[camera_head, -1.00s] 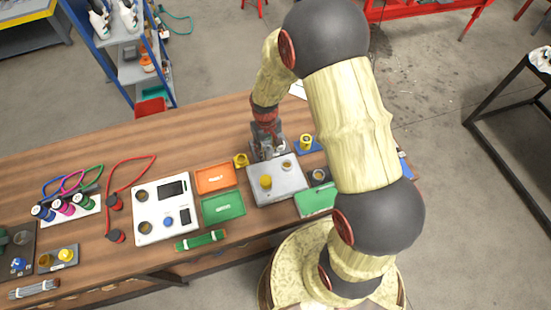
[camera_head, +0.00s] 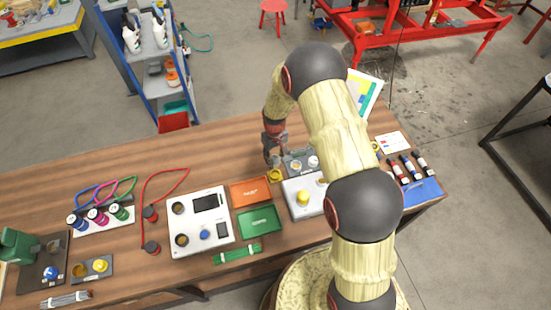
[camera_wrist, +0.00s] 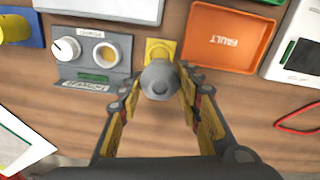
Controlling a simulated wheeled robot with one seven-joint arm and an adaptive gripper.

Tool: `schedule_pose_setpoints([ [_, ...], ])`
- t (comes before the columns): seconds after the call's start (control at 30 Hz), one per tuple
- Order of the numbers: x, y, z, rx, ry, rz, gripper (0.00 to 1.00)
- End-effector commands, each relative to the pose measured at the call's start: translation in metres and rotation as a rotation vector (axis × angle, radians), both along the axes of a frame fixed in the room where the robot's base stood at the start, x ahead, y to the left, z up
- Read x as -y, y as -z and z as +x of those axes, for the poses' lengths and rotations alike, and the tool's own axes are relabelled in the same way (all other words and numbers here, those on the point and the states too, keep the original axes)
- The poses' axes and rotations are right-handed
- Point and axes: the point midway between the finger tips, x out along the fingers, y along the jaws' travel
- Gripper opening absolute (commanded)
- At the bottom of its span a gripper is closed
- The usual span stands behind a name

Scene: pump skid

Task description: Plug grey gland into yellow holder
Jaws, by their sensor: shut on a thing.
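My gripper (camera_wrist: 158,88) is shut on the grey gland (camera_wrist: 160,78), a round grey piece between the two fingertips in the wrist view. The yellow holder (camera_wrist: 161,46) is a small square yellow block on the wooden table, just beyond the gland, which covers its near part. I cannot tell whether the gland touches the holder or is above it. In the head view the yellow holder (camera_head: 274,176) lies just below my gripper (camera_head: 272,160) in the picture; the gland is not clear there.
A grey charger panel (camera_wrist: 68,72) with a knob and a round socket stands close to the holder. The orange fault tray (camera_wrist: 228,36) is on its other side. A green tray (camera_head: 259,220) and a white panel (camera_head: 212,248) lie farther left. Bare wood lies around the fingers.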

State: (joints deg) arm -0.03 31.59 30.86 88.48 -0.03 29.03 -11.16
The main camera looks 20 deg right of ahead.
Motion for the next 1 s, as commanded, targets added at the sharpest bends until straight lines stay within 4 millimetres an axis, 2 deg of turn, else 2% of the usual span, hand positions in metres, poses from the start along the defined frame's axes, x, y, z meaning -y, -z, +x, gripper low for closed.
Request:
schedule_pose_setpoints([
  [0.6, 0.0, 0.053, -0.001, -0.001, 0.0, 0.0, 0.04],
  [1.0, 0.0, 0.049, 0.0, 0.0, 0.001, 0.0, 0.04],
])
